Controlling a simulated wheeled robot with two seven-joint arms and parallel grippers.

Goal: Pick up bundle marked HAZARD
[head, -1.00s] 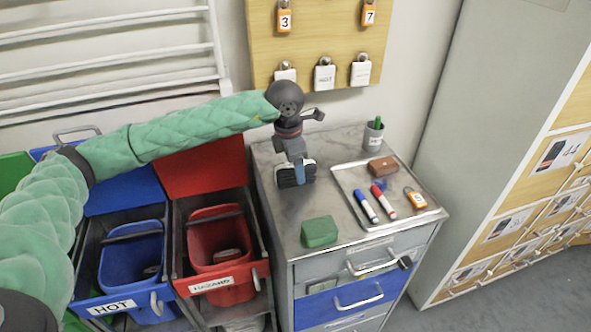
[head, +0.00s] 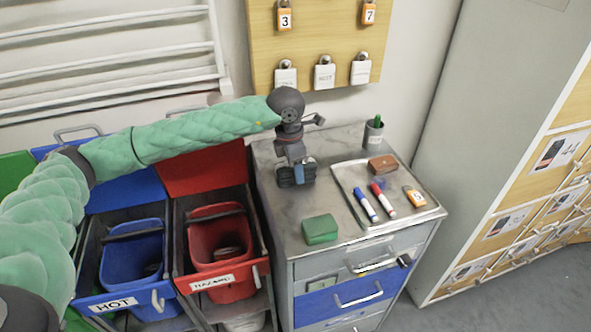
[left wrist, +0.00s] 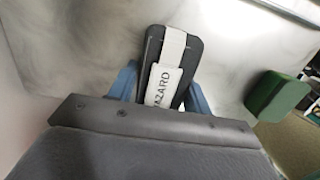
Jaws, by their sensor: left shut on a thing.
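The bundle marked HAZARD is a dark, flat, rounded block with a white band and tag, seen in the left wrist view (left wrist: 153,50). In the head view it shows as a dark shape (head: 290,180) at the left of the grey cabinet's top. My left gripper (head: 297,174) points down and is shut on it, with a blue finger on each side. The tag's first letter is partly hidden; "AZARD" reads clearly. I cannot tell whether the bundle touches the cabinet top. My right gripper is not in view.
A green block (head: 320,229) lies near the cabinet's front edge. A tray (head: 345,180) to the right holds markers, a brown case and an orange padlock. A cup (head: 373,135) stands behind. Red (head: 222,240) and blue (head: 133,262) bins stand left, labelled HAZARD and HOT.

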